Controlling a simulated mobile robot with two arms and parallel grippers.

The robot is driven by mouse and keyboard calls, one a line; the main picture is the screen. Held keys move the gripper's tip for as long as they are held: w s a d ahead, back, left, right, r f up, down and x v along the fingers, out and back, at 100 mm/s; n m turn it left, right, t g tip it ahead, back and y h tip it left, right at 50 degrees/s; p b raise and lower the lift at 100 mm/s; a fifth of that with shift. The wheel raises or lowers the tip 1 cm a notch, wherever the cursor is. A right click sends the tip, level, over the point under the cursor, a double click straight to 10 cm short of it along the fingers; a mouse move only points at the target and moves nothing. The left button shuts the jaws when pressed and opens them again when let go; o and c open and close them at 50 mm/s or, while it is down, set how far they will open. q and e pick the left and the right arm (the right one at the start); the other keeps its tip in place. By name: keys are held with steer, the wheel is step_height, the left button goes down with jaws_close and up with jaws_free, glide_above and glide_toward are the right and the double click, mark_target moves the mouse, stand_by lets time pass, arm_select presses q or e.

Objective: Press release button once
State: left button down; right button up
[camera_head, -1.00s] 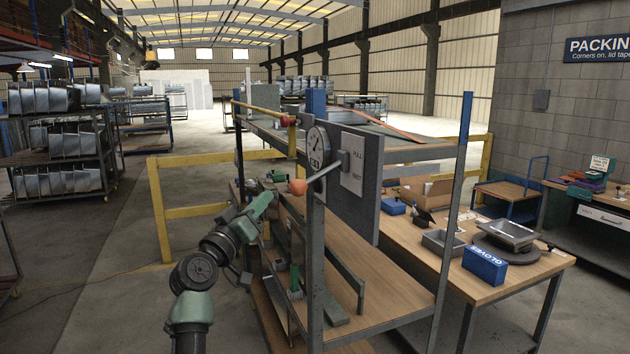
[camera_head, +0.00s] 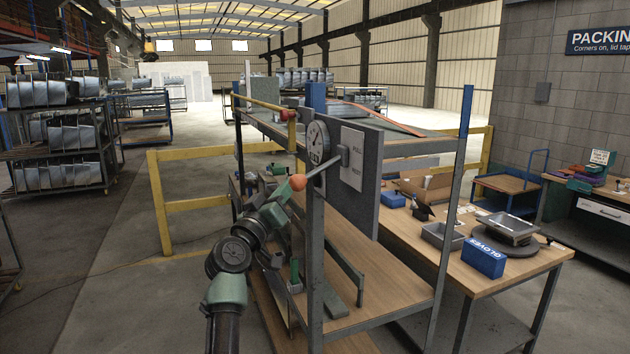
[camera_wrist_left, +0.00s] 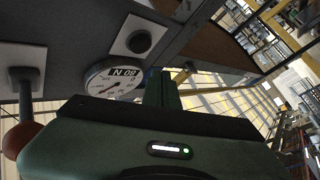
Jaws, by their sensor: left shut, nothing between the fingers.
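A dark round button (camera_wrist_left: 138,41) on a white square plate shows in the left wrist view, on the grey panel beside the dial gauge (camera_wrist_left: 115,79). I cannot make out the button in the head view, where the gauge (camera_head: 318,141) is on the panel's left end. My left gripper (camera_head: 287,187) is beside the red ball of the lever (camera_head: 298,183). Its green fingers (camera_wrist_left: 165,88) are shut and empty in the wrist view, pointing toward the panel, in front of the gauge's edge. I see no contact with the button. My right gripper is in neither view.
The lever's red ball (camera_wrist_left: 22,140) sits close beside my left gripper. A metal post (camera_head: 315,255) stands in front of the wooden shelf (camera_head: 385,285). A yellow rail (camera_head: 163,205) is to the left. A bench with a blue box (camera_head: 484,258) stands right.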

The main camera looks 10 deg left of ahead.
mark_target(316, 181)
arm_select(q)
steer(key=shift+w+d+b, duration=0.3)
steer(key=shift+w+d, duration=0.5)
steer(key=shift+d, duration=0.35)
stand_by(1.3)
steer(key=shift+w+d, duration=0.2)
steer(key=shift+d, duration=0.15)
steer(key=shift+w+d, duration=0.25)
steer(key=shift+d, duration=0.15)
stand_by(0.7)
steer(key=shift+a, duration=0.15)
steer(key=shift+s+a+b, duration=0.3)
steer(key=shift+s+a, duration=0.15)
steer(key=shift+a, duration=0.05)
steer(key=shift+a, duration=0.15)
